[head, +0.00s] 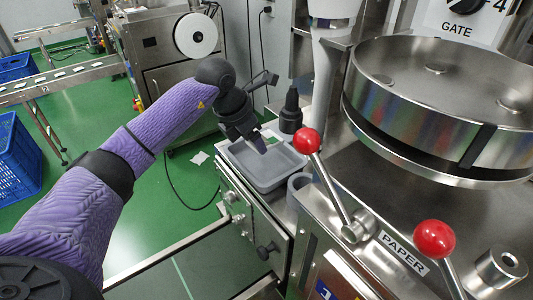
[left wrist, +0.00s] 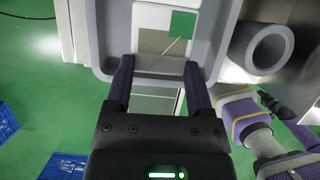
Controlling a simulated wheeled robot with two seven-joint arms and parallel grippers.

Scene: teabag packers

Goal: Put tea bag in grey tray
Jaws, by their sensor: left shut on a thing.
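The grey tray (head: 262,187) sits on a steel machine top in the middle of the head view. Its rim also shows in the left wrist view (left wrist: 99,40). My left gripper (head: 262,146) points down over the tray. In the left wrist view, its fingers (left wrist: 159,64) are shut on the tea bag (left wrist: 153,42), a pale square with a string and a green tag (left wrist: 182,24). The tea bag appears over the tray; its exact height above the tray floor is hard to tell. In the head view the gripper partly hides it. My right gripper is not in view.
A grey cylindrical cup (left wrist: 268,48) stands beside the tray. Red-knobbed levers (head: 306,141) and a large steel drum (head: 430,85) stand to the right. A black bottle-shaped thing (head: 291,112) stands behind the tray. A small white piece (head: 199,158) lies on the green floor.

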